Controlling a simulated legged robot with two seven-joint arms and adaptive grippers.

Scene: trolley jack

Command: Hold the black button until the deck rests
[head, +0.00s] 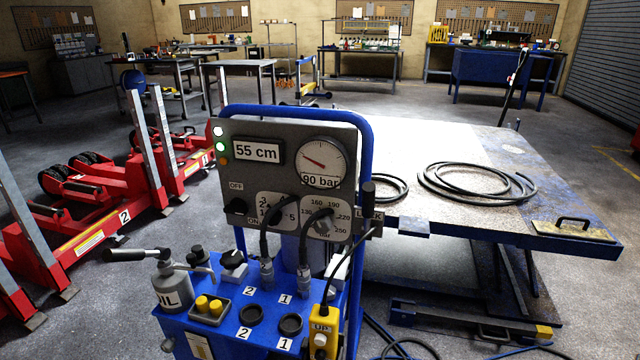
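The lift deck (470,222) is a blue-edged platform on the right. It stands raised above the floor on dark legs. The blue control cart (215,335) stands in front of it. Its display (256,151) reads 55 cm and its gauge (320,160) is labelled 90 bar. A yellow pendant (323,325) marked UP hangs at the cart's front right, cut off by the lower picture edge. A pale button shows on it; I cannot make out a black button there. Neither of my grippers is in view.
Coiled black hoses (470,185) and a yellow plate with a handle (574,230) lie on the deck. An oil bottle (172,287) stands on the cart's left. Red lifting units (105,215) stand at left. Hoses lie on the floor below the deck. Workbenches line the back wall.

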